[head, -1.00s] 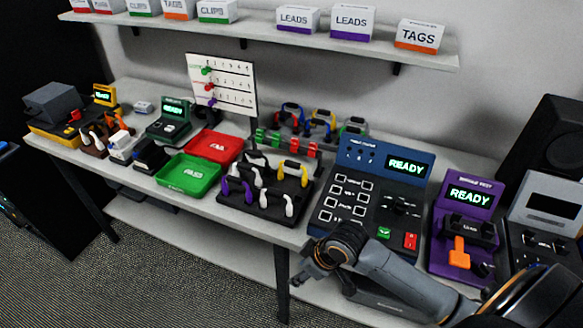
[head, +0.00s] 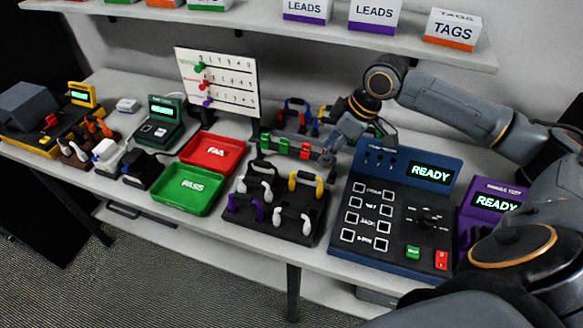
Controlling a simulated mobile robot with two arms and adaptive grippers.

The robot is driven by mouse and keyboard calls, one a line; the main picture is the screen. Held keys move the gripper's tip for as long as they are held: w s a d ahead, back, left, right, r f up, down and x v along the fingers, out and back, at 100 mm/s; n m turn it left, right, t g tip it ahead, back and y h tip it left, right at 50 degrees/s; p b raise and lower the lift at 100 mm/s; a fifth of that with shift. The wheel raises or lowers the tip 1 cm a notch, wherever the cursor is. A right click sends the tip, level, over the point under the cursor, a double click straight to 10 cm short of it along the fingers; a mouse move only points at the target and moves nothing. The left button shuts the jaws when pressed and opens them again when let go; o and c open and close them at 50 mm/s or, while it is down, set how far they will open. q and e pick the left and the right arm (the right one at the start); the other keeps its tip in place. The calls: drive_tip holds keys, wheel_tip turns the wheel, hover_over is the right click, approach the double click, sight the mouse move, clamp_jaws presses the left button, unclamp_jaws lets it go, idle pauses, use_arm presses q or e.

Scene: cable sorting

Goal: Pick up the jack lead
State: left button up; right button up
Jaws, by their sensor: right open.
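My right gripper (head: 327,157) is open above the table, just behind the black lead rack and beside the back rack's green and red blocks. The black lead rack (head: 272,238) holds several looped leads: a yellow lead (head: 306,182), a purple-ended lead (head: 244,206) and white-ended leads (head: 292,220). Behind it, a back rack holds more leads, including a blue-and-red lead (head: 296,108); my gripper and forearm partly hide this rack. I cannot tell which one is the jack lead. My left gripper is not in view.
A blue tester (head: 395,205) reading READY stands right of the rack, with a purple tester (head: 488,205) beyond. A green PASS tray (head: 190,190) and red FAIL tray (head: 212,152) lie left. A pegged white board (head: 217,82) stands behind. A shelf (head: 270,37) overhangs the back.

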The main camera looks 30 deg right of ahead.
sight(308, 174)
drive_tip(key=p+x, duration=0.1)
drive_tip(key=x, duration=0.5)
drive_tip(key=shift+s+f, duration=0.15)
drive_tip(key=f+p, duration=0.1)
drive_tip(key=w+a+f+p, duration=0.1)
drive_tip(key=shift+w+a+f, duration=0.1)
drive_tip(key=shift+w+f, duration=0.2)
drive_tip(key=shift+x, duration=1.25)
drive_tip(key=shift+w+f, duration=0.1)
drive_tip(key=shift+f, duration=0.15)
drive_tip(key=c, duration=0.9)
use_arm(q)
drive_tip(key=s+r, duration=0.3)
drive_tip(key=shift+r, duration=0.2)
use_arm(e)
clamp_jaws()
